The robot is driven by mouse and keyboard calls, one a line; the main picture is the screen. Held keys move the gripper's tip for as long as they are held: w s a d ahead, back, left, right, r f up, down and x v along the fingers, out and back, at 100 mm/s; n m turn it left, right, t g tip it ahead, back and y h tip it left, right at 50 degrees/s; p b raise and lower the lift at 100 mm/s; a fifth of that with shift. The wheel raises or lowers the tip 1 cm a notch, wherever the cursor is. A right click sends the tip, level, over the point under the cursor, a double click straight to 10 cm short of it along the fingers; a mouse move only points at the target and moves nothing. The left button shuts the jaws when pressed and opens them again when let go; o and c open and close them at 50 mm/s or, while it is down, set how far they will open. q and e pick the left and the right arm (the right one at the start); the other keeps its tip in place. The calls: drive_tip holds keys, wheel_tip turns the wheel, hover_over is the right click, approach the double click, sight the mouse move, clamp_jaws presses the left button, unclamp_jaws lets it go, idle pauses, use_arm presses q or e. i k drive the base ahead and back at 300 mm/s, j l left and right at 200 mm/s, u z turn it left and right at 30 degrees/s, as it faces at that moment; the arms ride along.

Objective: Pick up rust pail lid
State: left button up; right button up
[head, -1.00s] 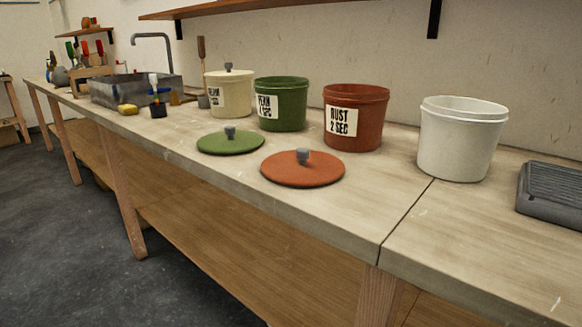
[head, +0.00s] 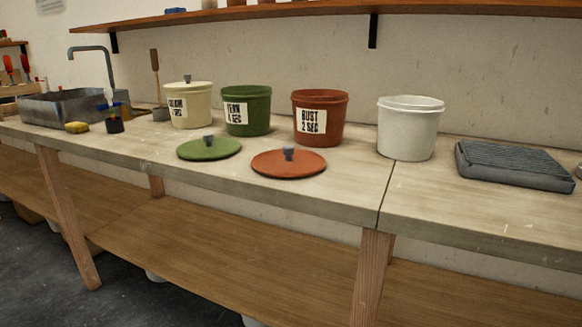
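The rust pail lid (head: 270,164) is a flat orange-brown disc with a grey knob on top. It lies on the wooden workbench (head: 340,190) near the front edge. The rust pail (head: 332,120) stands open behind it, with a white label reading "RUST 2 SEC". Neither of my grippers shows in the head view.
A green lid (head: 209,149) lies just left of the rust lid. A green pail (head: 246,122), a lidded cream pail (head: 191,116) and a white pail (head: 409,140) stand behind. A dark grey ridged block (head: 515,166) sits right. The bench front around the lid is clear.

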sight(289, 162)
drive_tip(key=k+j+z, duration=0.35)
drive_tip(key=j, duration=0.2)
drive_tip(key=k+j+z, duration=0.3)
drive_tip(key=k+j, duration=0.05)
drive_tip(key=j, duration=0.15)
